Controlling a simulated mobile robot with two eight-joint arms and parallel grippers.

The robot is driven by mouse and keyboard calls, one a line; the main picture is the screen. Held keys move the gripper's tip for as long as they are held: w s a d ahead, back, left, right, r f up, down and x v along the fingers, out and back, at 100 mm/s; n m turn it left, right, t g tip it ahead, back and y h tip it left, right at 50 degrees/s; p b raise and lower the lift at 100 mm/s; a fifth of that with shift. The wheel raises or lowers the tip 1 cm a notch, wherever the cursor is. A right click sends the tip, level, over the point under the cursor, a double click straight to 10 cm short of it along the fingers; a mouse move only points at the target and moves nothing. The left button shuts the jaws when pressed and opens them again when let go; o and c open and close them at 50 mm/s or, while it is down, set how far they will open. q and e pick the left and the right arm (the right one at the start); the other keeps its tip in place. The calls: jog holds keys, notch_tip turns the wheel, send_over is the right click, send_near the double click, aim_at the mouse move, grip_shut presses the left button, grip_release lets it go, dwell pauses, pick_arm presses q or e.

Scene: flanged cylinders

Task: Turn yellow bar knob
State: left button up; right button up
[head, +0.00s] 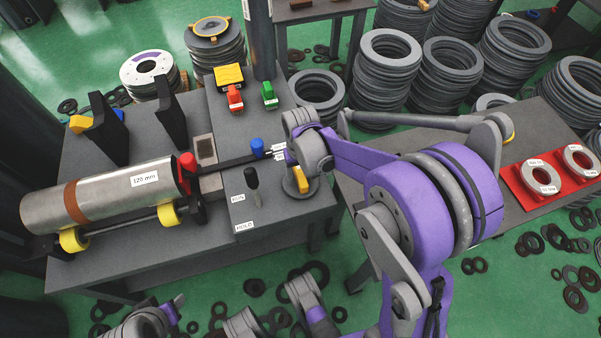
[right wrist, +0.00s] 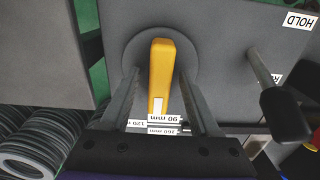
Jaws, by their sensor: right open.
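The yellow bar knob (head: 301,180) sits on a round grey disc on the grey panel, partly behind my right wrist in the head view. In the right wrist view the yellow bar knob (right wrist: 160,72) points nearly straight up and down, with a white mark at its lower end. My right gripper (right wrist: 160,78) is open, with one finger on each side of the bar. Gaps show between the fingers and the bar, and I cannot tell whether the fingertips reach its depth. My left arm shows at the bottom of the head view; its jaw state is unclear.
A black-handled lever (head: 251,178) stands beside the knob, near the HOLD label (head: 245,227). Blue (head: 257,147), red (head: 235,97) and green (head: 269,95) controls are farther back. A steel cylinder (head: 110,195) lies left on yellow rollers. Size labels (right wrist: 170,124) lie below the knob.

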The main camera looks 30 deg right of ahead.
grip_shut()
jog(key=shift+n, duration=0.3)
jog(key=n+p, duration=0.1)
jog(key=n, duration=0.4)
jog(key=shift+n, duration=0.3)
jog(key=n, duration=0.6)
jog(key=shift+p, duration=0.4)
jog(key=n, duration=0.6)
jog(key=shift+n+p, duration=0.3)
jog(key=n, duration=0.6)
jog(key=shift+n, duration=0.3)
grip_release()
